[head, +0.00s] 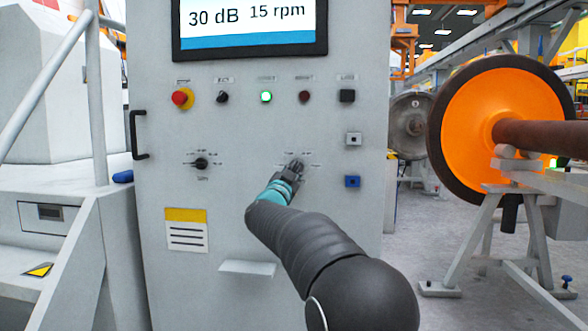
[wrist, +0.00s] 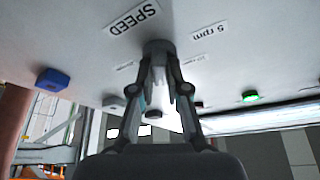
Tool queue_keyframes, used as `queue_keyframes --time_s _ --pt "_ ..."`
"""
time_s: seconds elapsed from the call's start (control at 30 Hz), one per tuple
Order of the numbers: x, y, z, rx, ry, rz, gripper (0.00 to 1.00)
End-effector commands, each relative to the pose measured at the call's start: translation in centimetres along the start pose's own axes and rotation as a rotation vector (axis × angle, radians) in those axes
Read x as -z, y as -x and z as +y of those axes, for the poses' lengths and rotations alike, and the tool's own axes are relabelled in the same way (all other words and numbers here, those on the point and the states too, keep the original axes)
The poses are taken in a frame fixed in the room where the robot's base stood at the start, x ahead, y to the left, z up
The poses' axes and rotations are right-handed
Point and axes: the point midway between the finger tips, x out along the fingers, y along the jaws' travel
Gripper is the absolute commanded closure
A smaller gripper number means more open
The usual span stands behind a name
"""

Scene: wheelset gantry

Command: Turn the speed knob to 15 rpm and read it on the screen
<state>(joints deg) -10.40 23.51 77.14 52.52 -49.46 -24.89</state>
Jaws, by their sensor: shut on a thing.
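The screen (head: 250,22) at the top of the grey control cabinet reads "30 dB" and "15 rpm". The speed knob (wrist: 157,47) sits under the upside-down "SPEED" label (wrist: 134,18) in the wrist view, with a "5 rpm" label (wrist: 210,31) beside it. My gripper (wrist: 160,82) is shut on the speed knob, one finger on each side. In the head view my gripper (head: 294,172) reaches the cabinet face at the knob and mostly hides it. Some of the markings around the knob are too small to read.
Another dark knob (head: 201,163) is to the left on the cabinet (head: 240,230). Above are a red emergency button (head: 181,98), a lit green lamp (head: 266,97) and several other controls. A blue button (head: 352,182) is close on the right. An orange wheelset (head: 480,105) stands at right.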

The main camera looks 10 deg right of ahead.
Motion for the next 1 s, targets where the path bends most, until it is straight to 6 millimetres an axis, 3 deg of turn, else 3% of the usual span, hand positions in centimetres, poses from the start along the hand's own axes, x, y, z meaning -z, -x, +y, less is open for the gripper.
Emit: queue_keyframes --time_s 0.5,0.53,0.6,0.63,1.0 --pt "0.14 -0.09 -0.2 -0.003 -0.017 0.0 1.0" --pt "0.15 -0.09 -0.2 -0.003 -0.017 0.0 0.81" --pt "0.15 -0.1 -0.18 -0.003 -0.017 0.001 0.63" --pt "0.15 -0.1 -0.15 -0.004 -0.017 0.001 0.6" --pt "0.06 -0.06 -0.01 -0.006 -0.016 0.0 0.6"
